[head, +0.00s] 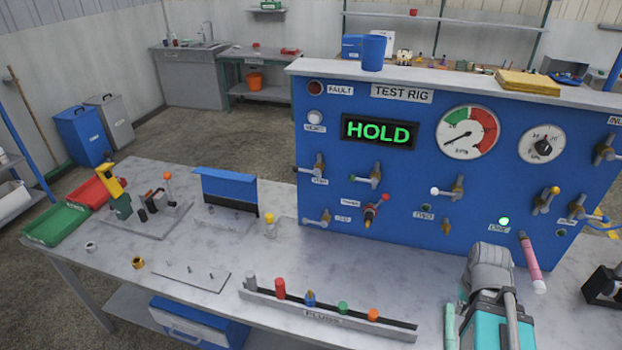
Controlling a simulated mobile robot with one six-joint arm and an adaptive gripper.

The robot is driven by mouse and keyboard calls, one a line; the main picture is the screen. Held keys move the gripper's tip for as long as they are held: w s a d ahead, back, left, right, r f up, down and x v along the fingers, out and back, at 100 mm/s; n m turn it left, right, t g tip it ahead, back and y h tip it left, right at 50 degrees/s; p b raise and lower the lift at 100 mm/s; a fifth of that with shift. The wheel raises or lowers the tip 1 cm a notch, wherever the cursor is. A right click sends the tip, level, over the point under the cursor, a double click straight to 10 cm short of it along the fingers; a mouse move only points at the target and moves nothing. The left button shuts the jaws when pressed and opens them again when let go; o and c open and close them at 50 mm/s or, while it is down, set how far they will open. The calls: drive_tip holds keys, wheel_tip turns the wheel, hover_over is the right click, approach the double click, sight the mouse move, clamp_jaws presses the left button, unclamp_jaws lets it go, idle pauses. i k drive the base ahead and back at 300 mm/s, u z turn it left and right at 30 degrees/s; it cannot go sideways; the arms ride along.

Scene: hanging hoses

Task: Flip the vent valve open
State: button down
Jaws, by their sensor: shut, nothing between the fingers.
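The blue test rig panel (450,190) stands on the bench and carries several valves with lever handles. One valve (545,200) at the right has a yellow-tipped handle. Another valve (448,190) in the middle has a white-tipped handle. The small labels are too blurred to tell which valve is the vent valve. My arm rises at the lower right in front of the panel, and its grey and teal links hide part of the bench. My gripper's fingers do not show.
A pink cylinder (530,262) juts out beside my arm. A rack with several coloured fittings (325,312) lies along the bench front. Red and green trays (55,224) stand at the left. A green-lit display (379,131) reads HOLD. The bench between rack and panel is mostly clear.

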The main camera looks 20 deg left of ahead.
sight(316, 172)
drive_tip(key=z, duration=0.15)
drive_tip(key=k, duration=1.3)
drive_tip(key=u, duration=0.95)
drive_tip(key=i, duration=0.9)
drive_tip(key=u, duration=0.05)
